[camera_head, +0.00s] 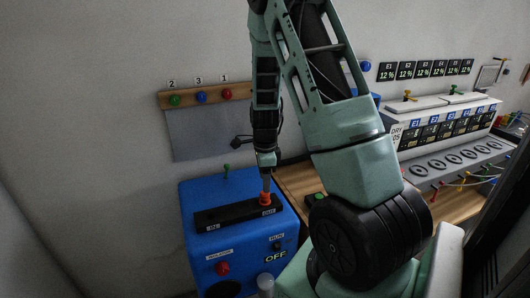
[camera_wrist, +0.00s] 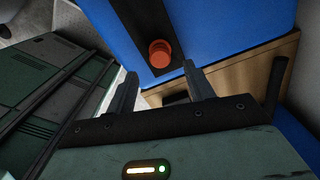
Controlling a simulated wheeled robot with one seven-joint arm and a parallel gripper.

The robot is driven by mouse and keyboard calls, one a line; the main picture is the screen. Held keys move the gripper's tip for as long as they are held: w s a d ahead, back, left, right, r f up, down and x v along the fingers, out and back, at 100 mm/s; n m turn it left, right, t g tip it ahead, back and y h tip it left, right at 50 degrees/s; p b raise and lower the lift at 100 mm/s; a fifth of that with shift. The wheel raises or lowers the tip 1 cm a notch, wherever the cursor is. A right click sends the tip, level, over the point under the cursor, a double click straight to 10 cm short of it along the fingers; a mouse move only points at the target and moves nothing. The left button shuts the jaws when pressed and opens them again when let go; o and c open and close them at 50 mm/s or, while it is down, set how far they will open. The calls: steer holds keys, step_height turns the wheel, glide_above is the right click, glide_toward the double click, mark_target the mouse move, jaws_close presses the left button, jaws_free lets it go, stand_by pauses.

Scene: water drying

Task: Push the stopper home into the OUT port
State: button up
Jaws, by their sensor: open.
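The stopper (camera_head: 265,198) is orange-red and stands upright at the right end of a black strip (camera_head: 228,215) on top of a blue box (camera_head: 202,250). A small label beside it appears to read OUT. The stopper also shows in the wrist view (camera_wrist: 160,53), as a round cap seen from above on the black strip. How deep it sits in the port is hidden. My gripper (camera_head: 266,180) points down just above the stopper in the head view. In the wrist view my gripper (camera_wrist: 159,70) is open and empty, with the stopper beyond and between its fingertips.
The box front carries a red knob (camera_head: 222,268) and an OFF display (camera_head: 276,257). A wooden bench (camera_head: 297,182) adjoins the box at right. Colored knobs hang on a wall rail (camera_head: 190,99). A white instrument (camera_head: 440,135) stands at right.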

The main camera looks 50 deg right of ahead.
step_height(320, 180, up, 11)
stand_by(0.3)
stand_by(0.5)
steer(key=a+r+n+y, duration=0.1)
steer(key=a+r+n, duration=0.1)
steer(key=a+n, duration=1.75)
steer(key=s+a+r+n, duration=0.1)
steer(key=s+a+n, duration=1.4)
steer(key=a, duration=0.6)
steer(key=shift+s, duration=1.1)
steer(key=shift+o, duration=0.2)
steer(key=shift+a, duration=0.1)
